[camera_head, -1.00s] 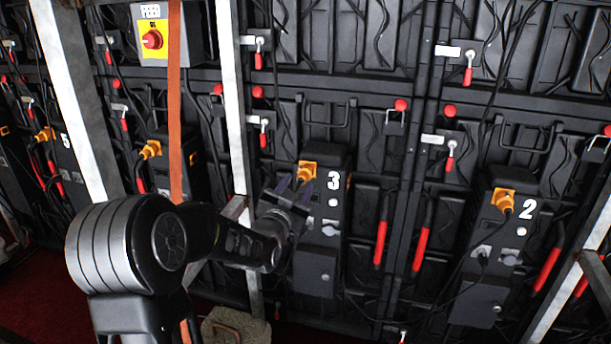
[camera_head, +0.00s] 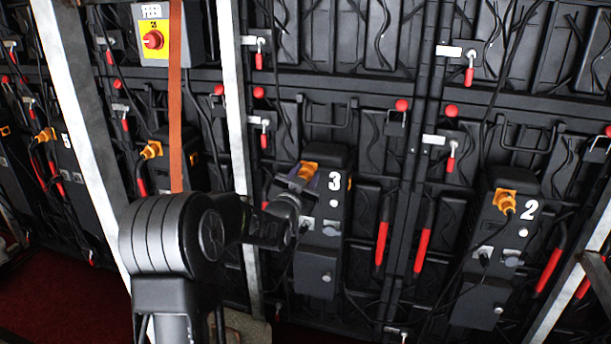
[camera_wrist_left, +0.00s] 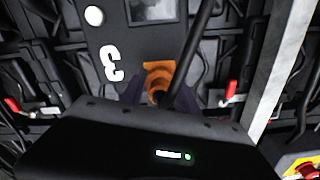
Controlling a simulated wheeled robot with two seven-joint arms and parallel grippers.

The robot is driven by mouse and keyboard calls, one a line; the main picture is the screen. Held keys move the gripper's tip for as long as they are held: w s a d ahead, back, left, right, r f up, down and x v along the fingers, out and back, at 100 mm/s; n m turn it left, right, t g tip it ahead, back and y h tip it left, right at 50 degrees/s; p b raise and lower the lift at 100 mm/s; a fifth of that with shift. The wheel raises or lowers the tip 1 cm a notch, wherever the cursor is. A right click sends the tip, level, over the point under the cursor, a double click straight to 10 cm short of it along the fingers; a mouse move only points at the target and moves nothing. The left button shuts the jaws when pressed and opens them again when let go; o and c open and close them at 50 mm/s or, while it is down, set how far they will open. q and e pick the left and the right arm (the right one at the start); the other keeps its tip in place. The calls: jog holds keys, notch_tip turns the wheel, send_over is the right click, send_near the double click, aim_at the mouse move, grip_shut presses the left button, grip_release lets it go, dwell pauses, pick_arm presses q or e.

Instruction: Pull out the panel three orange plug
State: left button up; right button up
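The orange plug (camera_head: 308,170) sits in the top of the black box of panel three (camera_head: 322,230), beside the white number 3. My left gripper (camera_head: 301,180) is at the plug, with its fingers on either side of it. In the left wrist view the orange plug (camera_wrist_left: 158,80) shows between the two dark fingers (camera_wrist_left: 157,94), upside down beside the number 3. The fingers are apart. Whether they touch the plug is hidden by the gripper body. My right gripper is not in view.
A pale metal upright (camera_head: 236,130) and an orange strap (camera_head: 175,100) stand close to my left arm. Panel two's box (camera_head: 497,230) with its own orange plug (camera_head: 504,200) is at the right.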

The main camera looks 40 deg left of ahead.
pick_arm(q)
grip_shut()
dwell(0.3)
jog(key=shift+s+d+f+b, duration=0.2)
jog(key=shift+s+b, duration=0.2)
jog(key=shift+b, duration=0.15)
jog(key=shift+s+d, duration=0.1)
jog(key=shift+s, duration=0.3)
jog(key=shift+o, duration=2)
grip_release()
jog(key=shift+s+r, duration=0.1)
jog(key=shift+r, duration=0.05)
jog(key=shift+s, duration=0.1)
